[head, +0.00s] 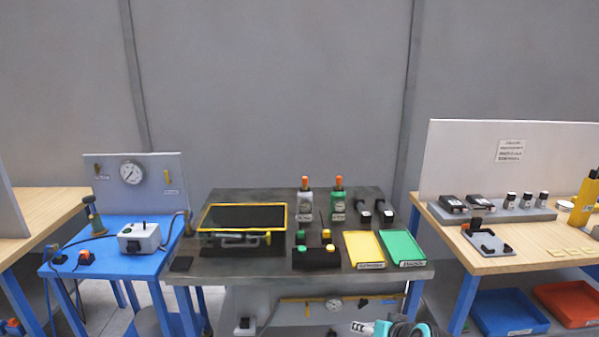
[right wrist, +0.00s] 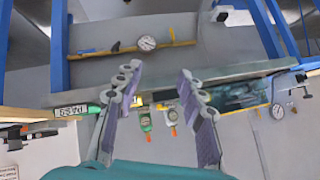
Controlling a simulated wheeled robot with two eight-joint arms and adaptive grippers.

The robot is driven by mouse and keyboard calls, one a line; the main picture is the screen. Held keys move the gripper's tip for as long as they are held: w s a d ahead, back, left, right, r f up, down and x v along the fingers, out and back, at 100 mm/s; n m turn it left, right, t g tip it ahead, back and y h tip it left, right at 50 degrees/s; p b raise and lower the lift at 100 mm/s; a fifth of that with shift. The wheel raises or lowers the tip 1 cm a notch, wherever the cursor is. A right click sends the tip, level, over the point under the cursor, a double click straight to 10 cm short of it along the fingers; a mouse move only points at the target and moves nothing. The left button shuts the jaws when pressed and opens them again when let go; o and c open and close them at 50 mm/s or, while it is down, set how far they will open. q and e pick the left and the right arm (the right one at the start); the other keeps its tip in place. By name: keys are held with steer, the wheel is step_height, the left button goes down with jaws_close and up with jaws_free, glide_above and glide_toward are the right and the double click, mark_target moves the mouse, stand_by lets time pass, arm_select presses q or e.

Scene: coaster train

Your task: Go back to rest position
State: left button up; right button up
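My right gripper (right wrist: 161,74) shows in the right wrist view with its two purple-padded fingers spread apart and nothing between them. That view is upside down, with the dark middle table (head: 215,265) beyond the fingers. In the head view, a teal and grey part of my arm (head: 402,328) shows at the bottom edge, in front of and below that table. My left gripper is in neither view.
The middle table holds a yellow-framed screen (head: 245,217), a yellow tray (head: 364,250), a green tray (head: 402,248) and two orange-tipped bottles (head: 305,205) (head: 338,206). A blue table (head: 105,262) stands left, a wooden bench (head: 510,262) right. Blue and red bins (head: 508,311) (head: 570,303) sit below.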

steer(key=s+n+g+h, duration=0.1)
steer(key=s+h, duration=0.2)
steer(key=s, duration=1.6)
steer(key=shift+s+d+n+g, duration=0.3)
steer(key=shift+n+g, duration=0.1)
steer(key=shift+f, duration=0.15)
stand_by(2.0)
